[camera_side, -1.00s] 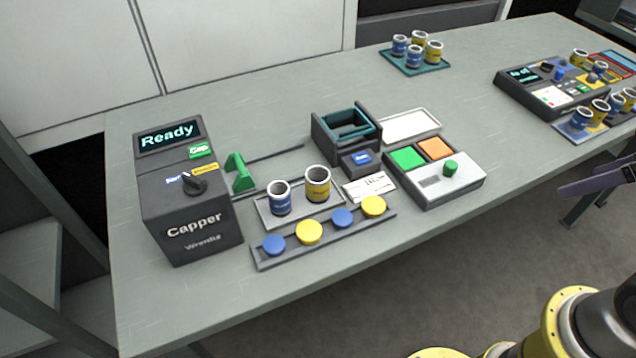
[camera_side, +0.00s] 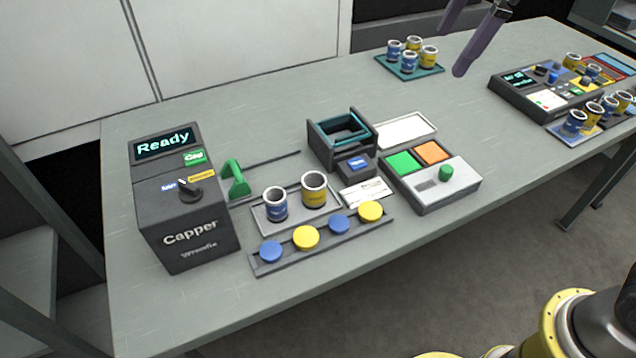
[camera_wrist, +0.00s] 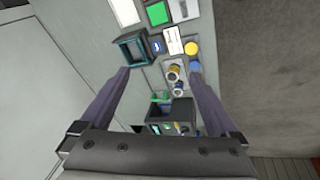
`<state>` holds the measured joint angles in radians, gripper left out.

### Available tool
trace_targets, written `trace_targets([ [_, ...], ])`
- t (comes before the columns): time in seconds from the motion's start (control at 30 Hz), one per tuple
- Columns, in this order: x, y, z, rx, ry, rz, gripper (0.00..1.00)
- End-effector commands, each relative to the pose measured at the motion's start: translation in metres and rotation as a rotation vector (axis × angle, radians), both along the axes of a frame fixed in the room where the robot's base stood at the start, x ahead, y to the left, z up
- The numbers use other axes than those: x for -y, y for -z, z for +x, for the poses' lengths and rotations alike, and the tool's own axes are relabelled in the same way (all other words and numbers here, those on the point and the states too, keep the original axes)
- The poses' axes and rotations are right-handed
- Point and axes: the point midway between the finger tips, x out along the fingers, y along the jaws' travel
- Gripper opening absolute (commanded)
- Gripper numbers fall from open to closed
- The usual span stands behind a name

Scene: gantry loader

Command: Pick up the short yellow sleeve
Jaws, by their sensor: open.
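My gripper (camera_side: 453,52) is open and empty, with purple fingers in the air over the table's back part, near the teal tray (camera_side: 404,72). It shows in the wrist view (camera_wrist: 160,72) too. Two yellow-banded sleeves stand on the teal tray, one in front (camera_side: 429,56) and one behind (camera_side: 412,46), with blue ones beside them. A larger yellow sleeve (camera_side: 314,191) stands beside a blue sleeve (camera_side: 275,205) on the grey tray by the capper. More yellow sleeves (camera_side: 608,106) stand at the right. I cannot tell for sure which is short.
The capper (camera_side: 185,232) reads Ready. A rail with blue and yellow caps (camera_side: 306,238), a dark box with a teal frame (camera_side: 340,160) and a button panel (camera_side: 440,188) stand on the table. A dark console (camera_side: 530,100) is at right. The table's back left is clear.

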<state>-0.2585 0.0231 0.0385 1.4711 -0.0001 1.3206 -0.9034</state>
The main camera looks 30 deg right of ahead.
Motion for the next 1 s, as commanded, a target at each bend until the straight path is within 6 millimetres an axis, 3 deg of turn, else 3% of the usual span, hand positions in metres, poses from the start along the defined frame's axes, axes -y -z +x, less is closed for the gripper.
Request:
trace_targets([
  [0.1, -0.040, 0.022, 0.038, -0.053, -0.127, -0.033, 0.96],
  [0.23, -0.085, 0.056, 0.070, -0.109, -0.241, -0.064, 0.96],
  [0.4, -0.139, 0.111, 0.091, -0.177, -0.328, -0.092, 0.96],
  [0.5, -0.160, 0.140, 0.092, -0.217, -0.360, -0.108, 0.96],
  [0.7, -0.177, 0.171, 0.084, -0.264, -0.395, -0.130, 0.96],
  [1.0, -0.177, 0.222, 0.083, -0.264, -0.394, -0.129, 0.96],
])
